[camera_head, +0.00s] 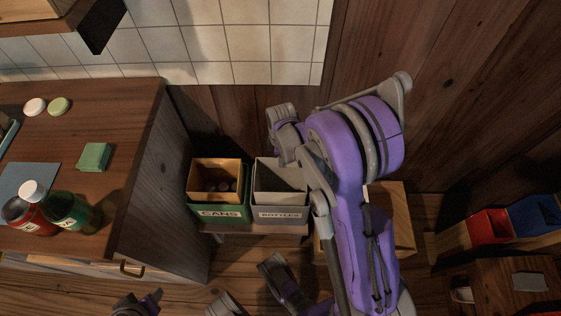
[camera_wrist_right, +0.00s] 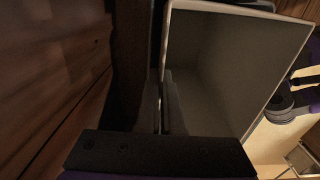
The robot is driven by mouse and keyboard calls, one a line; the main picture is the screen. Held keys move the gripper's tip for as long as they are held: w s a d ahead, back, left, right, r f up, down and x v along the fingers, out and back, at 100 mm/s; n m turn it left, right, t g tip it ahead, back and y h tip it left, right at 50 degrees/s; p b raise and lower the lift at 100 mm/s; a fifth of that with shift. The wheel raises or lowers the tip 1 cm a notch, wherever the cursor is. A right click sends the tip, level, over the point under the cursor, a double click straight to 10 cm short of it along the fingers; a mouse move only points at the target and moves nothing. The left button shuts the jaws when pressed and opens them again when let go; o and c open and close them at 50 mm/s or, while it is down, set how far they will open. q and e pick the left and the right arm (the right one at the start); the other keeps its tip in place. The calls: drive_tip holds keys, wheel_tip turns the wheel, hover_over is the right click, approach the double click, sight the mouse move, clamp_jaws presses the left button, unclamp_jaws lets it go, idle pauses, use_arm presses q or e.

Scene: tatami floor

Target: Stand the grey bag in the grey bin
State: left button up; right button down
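The grey bin (camera_head: 280,212), labelled BOTTLES, stands on a low wooden stand with its top open. It fills the upper middle of the right wrist view (camera_wrist_right: 235,75), and the part of its inside that shows looks empty. My right gripper (camera_head: 287,155) is at the bin's back right, partly hidden by my arm. In the right wrist view its fingers (camera_wrist_right: 163,105) are close together beside the bin's left rim. I cannot tell whether they touch it. I cannot make out the grey bag for certain. My left gripper (camera_head: 148,302) is partly cut off at the bottom edge.
A green bin (camera_head: 219,212) labelled CANS stands left of the grey bin. A wooden counter (camera_head: 140,150) is at the left, with bottles (camera_head: 65,210). A wooden box (camera_head: 393,212) is behind my right arm. Red (camera_head: 490,225) and blue (camera_head: 535,215) bins are at the right.

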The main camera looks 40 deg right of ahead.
drive_tip(key=shift+f, duration=0.45)
drive_tip(key=shift+f, duration=0.15)
drive_tip(key=c, duration=1.1)
unclamp_jaws()
